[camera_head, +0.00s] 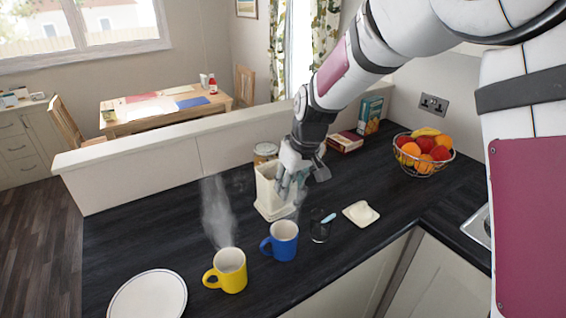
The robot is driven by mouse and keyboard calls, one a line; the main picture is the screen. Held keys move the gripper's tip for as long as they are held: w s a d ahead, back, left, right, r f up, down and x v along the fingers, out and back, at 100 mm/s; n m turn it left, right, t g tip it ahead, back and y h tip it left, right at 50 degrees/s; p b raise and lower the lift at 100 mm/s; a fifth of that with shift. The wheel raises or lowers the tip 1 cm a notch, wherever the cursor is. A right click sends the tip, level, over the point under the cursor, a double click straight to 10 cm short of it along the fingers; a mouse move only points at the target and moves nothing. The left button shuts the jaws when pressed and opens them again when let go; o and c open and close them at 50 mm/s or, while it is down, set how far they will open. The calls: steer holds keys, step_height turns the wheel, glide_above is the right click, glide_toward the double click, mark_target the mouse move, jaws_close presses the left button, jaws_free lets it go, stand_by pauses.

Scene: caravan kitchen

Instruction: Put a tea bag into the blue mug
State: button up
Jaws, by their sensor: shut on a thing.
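The blue mug (283,241) stands upright on the dark worktop, its handle to the left. A tall cream canister (268,195) stands open behind it. A cream lid (361,213) lies on the worktop to the right. My gripper (286,188) is at the canister's top right side, pointing down, behind and above the blue mug. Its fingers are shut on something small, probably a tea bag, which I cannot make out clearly. The canister's inside is mostly hidden.
A yellow mug (230,270) stands left of the blue one, with steam near it. A dark glass (320,226) with a light blue-handled utensil stands right of the blue mug. A white plate (148,296) lies front left. A fruit basket (424,168) and boxes (370,114) stand behind.

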steer(key=shift+s+d, duration=0.2)
steer(key=shift+s, duration=0.3)
steer(key=shift+f, duration=0.3)
steer(key=shift+f+b, duration=0.7)
steer(key=shift+f, duration=2.15)
steer(key=o, duration=0.7)
steer(key=shift+o, duration=0.2)
steer(key=v, duration=1.2)
steer(key=shift+r, duration=0.1)
